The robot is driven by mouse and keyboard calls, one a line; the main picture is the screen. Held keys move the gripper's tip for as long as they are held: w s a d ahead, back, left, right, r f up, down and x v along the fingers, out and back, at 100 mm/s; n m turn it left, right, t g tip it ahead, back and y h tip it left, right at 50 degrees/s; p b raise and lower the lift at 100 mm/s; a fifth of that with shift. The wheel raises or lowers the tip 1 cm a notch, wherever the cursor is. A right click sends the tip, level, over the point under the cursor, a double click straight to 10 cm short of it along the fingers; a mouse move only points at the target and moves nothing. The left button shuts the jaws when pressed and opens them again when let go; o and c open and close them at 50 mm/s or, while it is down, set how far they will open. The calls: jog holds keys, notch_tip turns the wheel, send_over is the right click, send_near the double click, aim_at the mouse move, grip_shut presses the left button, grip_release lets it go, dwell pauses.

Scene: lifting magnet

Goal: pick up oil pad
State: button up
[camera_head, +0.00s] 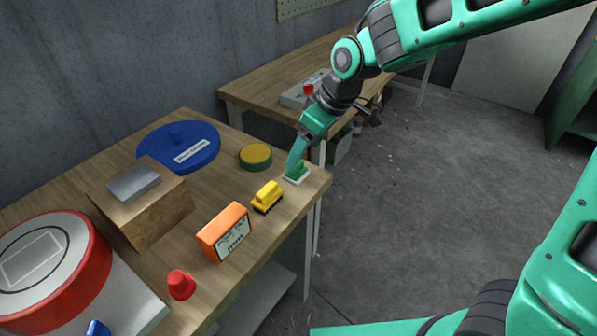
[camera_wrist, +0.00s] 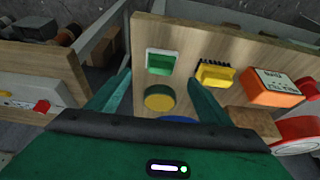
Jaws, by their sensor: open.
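A small green pad in a white tray (camera_head: 296,175), which looks like the oil pad, lies near the right corner of the wooden table. It also shows in the wrist view (camera_wrist: 161,62), ahead of and between my fingertips. My gripper (camera_head: 293,163) points down at it from above, with the fingertips close over the tray. In the wrist view my gripper (camera_wrist: 160,82) has its two fingers spread apart with nothing between them. I cannot tell from the head view whether a finger touches the tray.
A yellow brush (camera_head: 267,197) sits close beside the tray, and a round yellow-topped green tin (camera_head: 255,157) behind it. An orange labelled block (camera_head: 224,232), red knob (camera_head: 181,285), wooden block (camera_head: 148,212), blue disc (camera_head: 178,147) and red drum (camera_head: 90,275) also stand there. A second table (camera_head: 262,80) is behind.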

aim_at(296, 170)
jog(key=shift+x, duration=3.7)
jog(key=shift+a, duration=0.1)
jog(key=c, duration=1.1)
